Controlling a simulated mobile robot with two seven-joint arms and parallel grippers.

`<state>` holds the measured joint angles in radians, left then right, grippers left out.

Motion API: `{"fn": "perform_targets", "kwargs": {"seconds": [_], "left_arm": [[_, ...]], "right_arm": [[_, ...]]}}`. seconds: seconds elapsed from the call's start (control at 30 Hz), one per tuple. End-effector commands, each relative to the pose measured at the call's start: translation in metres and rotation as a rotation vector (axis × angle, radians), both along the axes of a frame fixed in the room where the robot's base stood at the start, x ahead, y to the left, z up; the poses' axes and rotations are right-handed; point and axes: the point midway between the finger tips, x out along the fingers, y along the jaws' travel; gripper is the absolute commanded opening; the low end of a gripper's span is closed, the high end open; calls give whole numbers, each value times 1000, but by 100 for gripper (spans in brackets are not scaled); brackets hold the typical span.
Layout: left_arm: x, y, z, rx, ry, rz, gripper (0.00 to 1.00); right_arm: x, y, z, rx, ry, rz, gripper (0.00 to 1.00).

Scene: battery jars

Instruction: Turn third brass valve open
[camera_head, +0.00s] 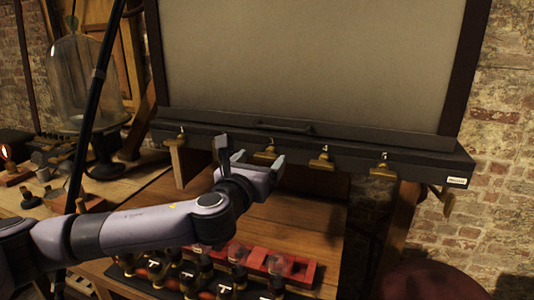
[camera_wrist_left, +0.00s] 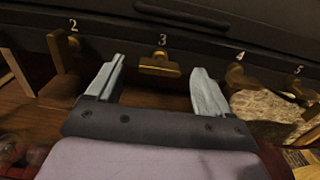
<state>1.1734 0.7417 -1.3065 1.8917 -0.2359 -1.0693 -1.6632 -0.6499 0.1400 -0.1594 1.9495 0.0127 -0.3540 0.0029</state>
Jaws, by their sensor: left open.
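The third brass valve (camera_head: 265,153) sits under the label 3 on the dark ledge below the large grey panel. In the left wrist view the third valve (camera_wrist_left: 159,65) shows a wide brass bar below its stem, lying roughly crosswise. My left gripper (camera_head: 250,155) is open and empty in front of the ledge. In the left wrist view its two fingers (camera_wrist_left: 158,75) are spread, with the valve between and beyond their tips. I see no contact between fingers and valve. My right gripper is not in view.
Valve 2 (camera_wrist_left: 64,52) is left of the fingers. Valve 4 (camera_head: 322,161) and valve 5 (camera_head: 382,168) are to the right. A glass dome (camera_head: 85,85) stands at left. Red blocks and jars (camera_head: 255,262) stand below my arm. A brick wall is at right.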

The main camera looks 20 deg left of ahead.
Motion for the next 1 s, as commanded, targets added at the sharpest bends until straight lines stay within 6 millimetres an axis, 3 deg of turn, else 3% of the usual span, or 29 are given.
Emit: {"fn": "perform_targets", "kwargs": {"seconds": [0.3, 0.73, 0.77, 0.9, 1.0], "left_arm": [[33, -2, 1, -1, 0, -1, 81], [39, -2, 0, -2, 0, -1, 81], [39, -2, 0, -2, 1, -1, 74], [39, -1, 0, -2, 0, -1, 29], [39, -1, 0, -3, 0, -1, 29]], "right_arm": [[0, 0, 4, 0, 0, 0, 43], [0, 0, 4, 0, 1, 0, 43], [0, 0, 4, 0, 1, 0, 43], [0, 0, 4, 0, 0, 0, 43], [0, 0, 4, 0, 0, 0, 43]]}}
